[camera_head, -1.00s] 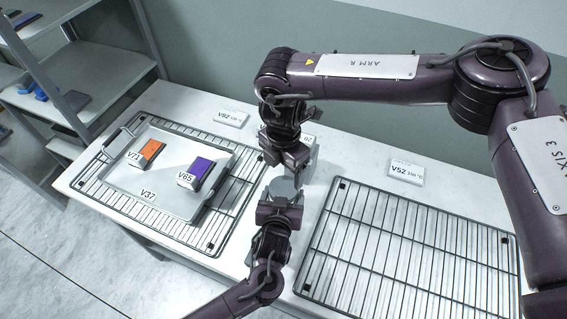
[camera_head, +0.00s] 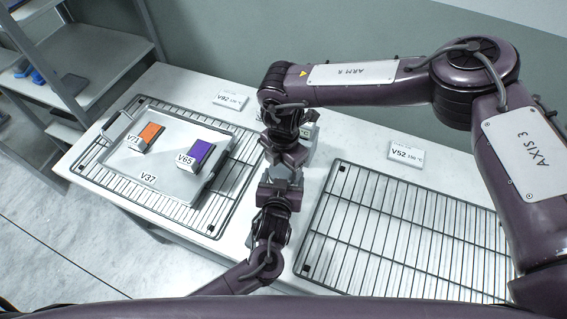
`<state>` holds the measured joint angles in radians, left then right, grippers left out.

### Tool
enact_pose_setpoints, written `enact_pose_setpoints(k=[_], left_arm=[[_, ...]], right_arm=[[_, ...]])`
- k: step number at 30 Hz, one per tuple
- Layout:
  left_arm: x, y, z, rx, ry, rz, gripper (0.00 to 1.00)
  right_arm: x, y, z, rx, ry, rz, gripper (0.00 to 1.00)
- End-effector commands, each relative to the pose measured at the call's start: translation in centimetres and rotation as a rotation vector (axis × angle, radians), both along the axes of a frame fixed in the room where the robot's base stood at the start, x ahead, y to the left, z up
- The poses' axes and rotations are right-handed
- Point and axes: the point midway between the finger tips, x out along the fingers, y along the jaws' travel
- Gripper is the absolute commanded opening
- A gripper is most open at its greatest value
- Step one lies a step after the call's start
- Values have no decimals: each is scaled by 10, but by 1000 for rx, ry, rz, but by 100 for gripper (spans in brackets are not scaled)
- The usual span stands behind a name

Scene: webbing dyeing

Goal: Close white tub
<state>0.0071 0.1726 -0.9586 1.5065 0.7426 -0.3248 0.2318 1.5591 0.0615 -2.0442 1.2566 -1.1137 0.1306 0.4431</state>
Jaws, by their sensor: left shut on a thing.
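A pale box (camera_head: 309,134), which seems to be the white tub, stands on the table between the two racks. My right gripper and arm hide most of it, so I cannot tell whether it is open or closed. My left gripper (camera_head: 281,184) reaches up from below and is shut on a small light grey piece (camera_head: 292,173), which may be part of the tub or its lid. My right gripper (camera_head: 292,160) points down just above and behind that piece, very close to it; its fingers are too hidden to read.
A grey tray V37 (camera_head: 172,184) lies on the left wire rack (camera_head: 110,183), carrying an orange-topped block V71 (camera_head: 149,134) and a purple-topped block V65 (camera_head: 201,153). The right wire rack (camera_head: 400,235) is empty. Sign plates V92 (camera_head: 230,101) and V52 (camera_head: 405,151) stand behind.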

Motion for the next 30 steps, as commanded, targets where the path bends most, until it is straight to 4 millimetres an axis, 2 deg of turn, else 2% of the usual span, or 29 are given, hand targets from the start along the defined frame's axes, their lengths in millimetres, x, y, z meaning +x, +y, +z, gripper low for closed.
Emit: enact_pose_setpoints(k=[1, 3, 5, 12, 20, 21, 25, 30], left_arm=[[0, 0, 1, -2, -2, -1, 12], [0, 0, 1, -2, -2, -1, 12], [1, 0, 1, -2, -2, -1, 12], [0, 0, 1, -2, -2, -1, 12], [0, 0, 1, -1, -2, 0, 12], [0, 0, 1, -1, -2, 0, 12], [0, 0, 1, -1, -2, 0, 12], [1, 1, 1, 0, -2, 3, 12]], right_arm=[[0, 0, 0, 0, 0, 0, 49], [0, 0, 0, 0, 0, 0, 42], [0, 0, 0, 1, 1, -17, 42], [-1, 0, 0, 0, 2, -285, 42], [0, 0, 0, -1, 1, -297, 42], [0, 0, 0, -1, 1, -297, 73], [0, 0, 0, -1, 1, -296, 90], [-2, 0, 0, -2, 5, -294, 91]])
